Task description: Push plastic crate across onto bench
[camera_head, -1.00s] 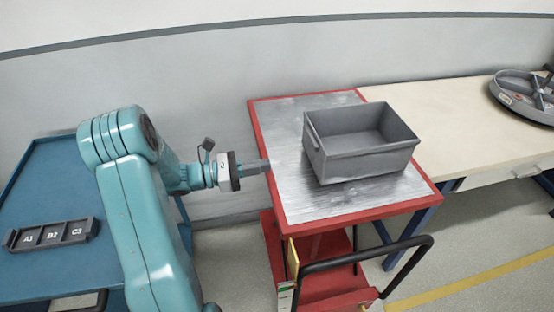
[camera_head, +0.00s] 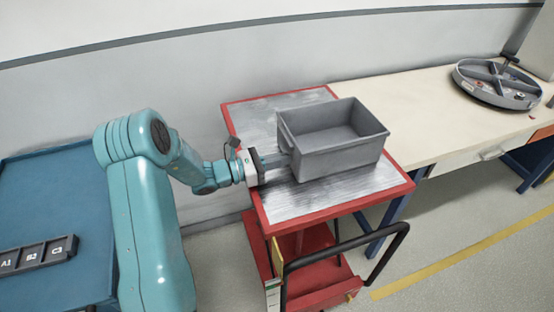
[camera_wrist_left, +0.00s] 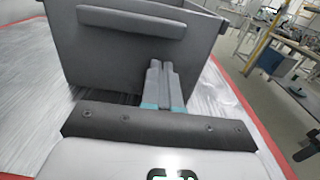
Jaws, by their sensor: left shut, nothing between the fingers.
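The grey plastic crate (camera_head: 340,160) is empty and sits upright on the metal top of a red cart (camera_head: 335,200). It also shows in the left wrist view (camera_wrist_left: 105,55), with its handled side facing my gripper. My left gripper (camera_head: 285,159) is shut and empty, its fingertips at the crate's left side. In the left wrist view the shut fingers (camera_wrist_left: 160,78) point at the crate wall, apparently touching or very close. The cream-topped bench (camera_head: 420,110) stands to the right, beside the cart. My right gripper is out of view.
A round grey divided tray (camera_head: 497,84) lies on the bench towards its far end. A blue table (camera_head: 45,205) with a labelled dark holder (camera_head: 38,254) is at the left. The bench top near the cart is clear. The cart's black handle (camera_head: 350,243) sticks out in front.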

